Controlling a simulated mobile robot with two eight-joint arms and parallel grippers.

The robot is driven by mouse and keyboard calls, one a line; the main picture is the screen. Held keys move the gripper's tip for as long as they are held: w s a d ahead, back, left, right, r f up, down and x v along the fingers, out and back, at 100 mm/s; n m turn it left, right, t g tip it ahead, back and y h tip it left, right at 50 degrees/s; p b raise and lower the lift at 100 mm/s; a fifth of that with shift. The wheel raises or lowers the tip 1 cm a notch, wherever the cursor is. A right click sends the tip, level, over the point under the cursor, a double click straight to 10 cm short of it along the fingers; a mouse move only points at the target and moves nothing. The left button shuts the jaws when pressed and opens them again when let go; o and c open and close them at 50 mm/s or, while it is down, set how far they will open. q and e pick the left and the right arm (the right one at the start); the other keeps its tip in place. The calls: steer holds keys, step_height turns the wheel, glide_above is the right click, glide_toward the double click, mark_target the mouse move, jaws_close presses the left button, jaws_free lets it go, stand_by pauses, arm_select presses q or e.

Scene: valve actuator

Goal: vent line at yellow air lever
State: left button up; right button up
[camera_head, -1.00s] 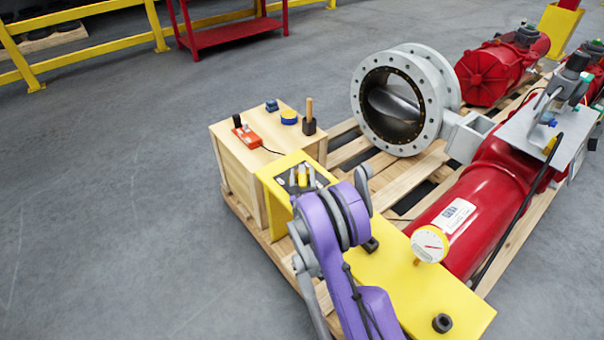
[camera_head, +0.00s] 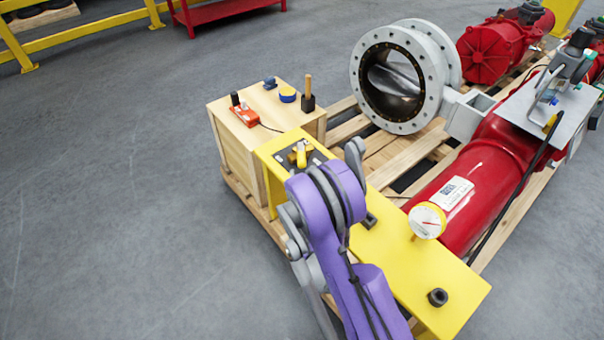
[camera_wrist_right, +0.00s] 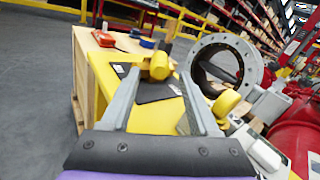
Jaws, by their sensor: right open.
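The yellow air lever (camera_head: 301,153) stands on a dark plate near the far left end of the yellow panel (camera_head: 415,268). In the right wrist view the lever (camera_wrist_right: 158,66) shows centred ahead between the fingertips, with no finger seen closed on it. My right gripper (camera_wrist_right: 160,80) is open, its two grey fingers spread on either side of the lever's line. I cannot tell how far the tips are from it. My left gripper is not in view.
A wooden box (camera_head: 235,158) beside the lever carries a red device (camera_head: 244,116), a blue-and-yellow roll (camera_head: 287,95) and a mallet (camera_head: 308,97). A dial gauge (camera_head: 426,221) rises from the panel. A flanged valve (camera_head: 398,80) and red cylinder (camera_head: 462,195) lie on the pallet.

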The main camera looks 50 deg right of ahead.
mark_target(301, 154)
steer(key=shift+w+a+m, duration=0.1)
steer(key=shift+m, duration=0.2)
steer(key=shift+c, duration=1.1)
steer(key=shift+w+a+r+m, duration=0.2)
steer(key=shift+a+m, duration=0.1)
steer(key=shift+m, duration=0.3)
steer(key=shift+c, duration=1.2)
steer(key=a+m, duration=0.1)
steer(key=m, duration=0.2)
steer(key=w+a+m, duration=0.1)
steer(key=m, duration=0.2)
steer(key=a+r+m+g+h, duration=0.1)
steer(key=m, duration=0.2)
steer(key=shift+w+a, duration=0.25)
steer(key=shift+w, duration=0.15)
jaws_close()
steer(key=w+a+m+g+h, duration=0.1)
steer(key=a+m+g, duration=0.3)
steer(key=m, duration=1.1)
steer(key=shift+t, duration=0.6)
steer(key=x, duration=0.3)
steer(key=s+x, duration=0.1)
steer(key=x, duration=0.1)
steer(key=d+x, duration=0.1)
steer(key=x, duration=0.2)
steer(key=shift+s+d+f+b, duration=0.2)
steer(key=shift+d+b, duration=0.1)
steer(key=shift+b, duration=0.1)
steer(key=shift+s+d, duration=0.3)
